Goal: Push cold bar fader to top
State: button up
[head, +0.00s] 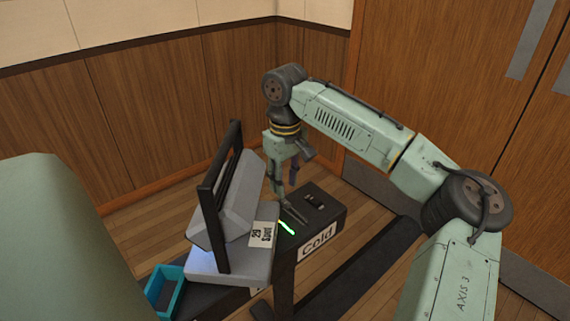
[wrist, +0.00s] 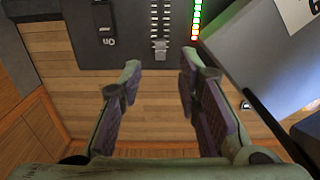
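The cold bar fader (wrist: 160,46) shows in the wrist view as a pale knob near the edge of a dark console, at the lower end of its track in that picture. In the head view, the white "Cold" label (head: 317,241) is on the front of the dark console box (head: 322,205); the fader knob is hard to make out there. My gripper (wrist: 159,72) is open and empty in the wrist view, its fingers apart just below the knob in the picture. In the head view my gripper (head: 286,180) hangs over the console; contact cannot be judged.
A lit level strip (wrist: 196,18) runs beside the fader. A black switch (wrist: 105,22) sits on its other side. A grey lamp unit (head: 237,200) with a black frame stands close beside my gripper. A teal tray (head: 165,290) lies at lower left.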

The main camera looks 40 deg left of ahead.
aim_at(285, 200)
notch_tip(285, 200, up, 7)
dwell(0.3)
dwell(0.5)
